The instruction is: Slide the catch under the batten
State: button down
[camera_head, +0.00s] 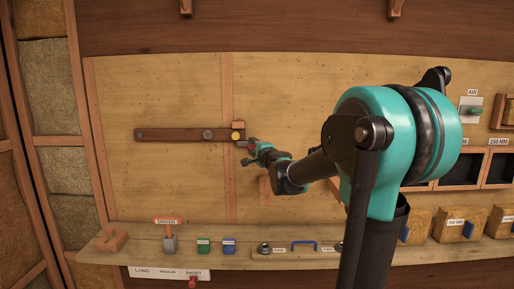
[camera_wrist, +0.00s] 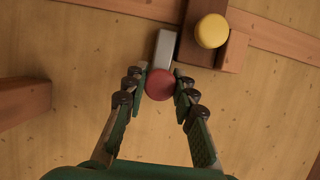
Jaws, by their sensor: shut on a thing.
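The batten (camera_head: 175,134) is a dark brown strip lying level across the pale wall panel. A yellow round knob (camera_head: 235,135) sits near its right end, and this knob also shows in the wrist view (camera_wrist: 211,31). The catch is a grey metal bar (camera_wrist: 165,47) with a red round knob (camera_wrist: 160,84). In the wrist view the bar lies beside the batten's end (camera_wrist: 201,55); I cannot tell if any of it is under the batten. My gripper (camera_wrist: 160,88) has its fingers closed on the red knob. In the head view my gripper (camera_head: 251,146) is at the batten's right end.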

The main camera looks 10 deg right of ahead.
jog(key=shift+a, duration=0.2)
jog(key=c, duration=1.2)
grip_release()
jog(key=v, duration=1.2)
